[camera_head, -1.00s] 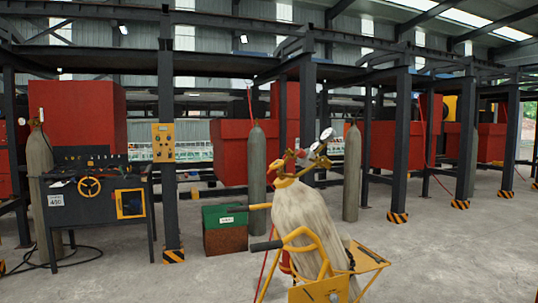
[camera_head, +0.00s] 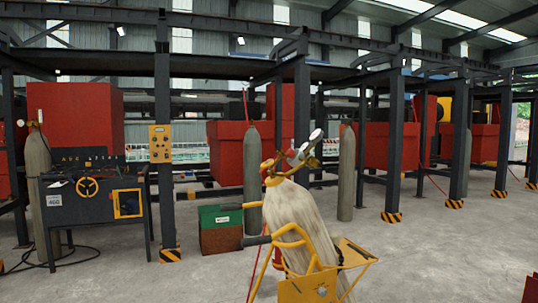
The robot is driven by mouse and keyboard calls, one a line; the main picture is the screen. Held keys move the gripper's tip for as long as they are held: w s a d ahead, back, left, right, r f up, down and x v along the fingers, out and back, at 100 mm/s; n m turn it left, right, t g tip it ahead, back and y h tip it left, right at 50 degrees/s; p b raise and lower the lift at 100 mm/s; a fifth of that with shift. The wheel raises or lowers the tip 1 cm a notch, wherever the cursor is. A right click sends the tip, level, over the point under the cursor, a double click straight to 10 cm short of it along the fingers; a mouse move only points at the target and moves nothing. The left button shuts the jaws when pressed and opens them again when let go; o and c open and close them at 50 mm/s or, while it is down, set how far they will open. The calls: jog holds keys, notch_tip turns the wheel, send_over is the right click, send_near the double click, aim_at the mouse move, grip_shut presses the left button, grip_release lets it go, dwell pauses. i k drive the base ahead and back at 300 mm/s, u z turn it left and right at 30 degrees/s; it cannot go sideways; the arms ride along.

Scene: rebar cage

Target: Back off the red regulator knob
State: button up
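A pale, worn gas cylinder (camera_head: 297,225) leans on a yellow hand cart (camera_head: 310,287) at the lower middle of the head view. A brass regulator (camera_head: 303,164) with round gauges sits on its top. Small red parts show at the regulator, and one of them (camera_head: 290,154) looks like the red knob. It is too small to make out its shape or how far it is turned. My gripper is not in view, and nothing is seen touching the regulator.
A green and brown box (camera_head: 222,237) stands left of the cart. A dark workbench (camera_head: 97,210) with a yellow wheel is at left. Grey cylinders (camera_head: 253,175) and dark columns (camera_head: 393,140) stand behind. The concrete floor at right (camera_head: 440,255) is open.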

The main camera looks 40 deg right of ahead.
aim_at(290, 152)
jog(key=i, duration=0.95)
jog(key=u, duration=0.15)
jog(key=k, duration=0.9)
jog(key=z, duration=0.15)
jog(key=i, duration=0.55)
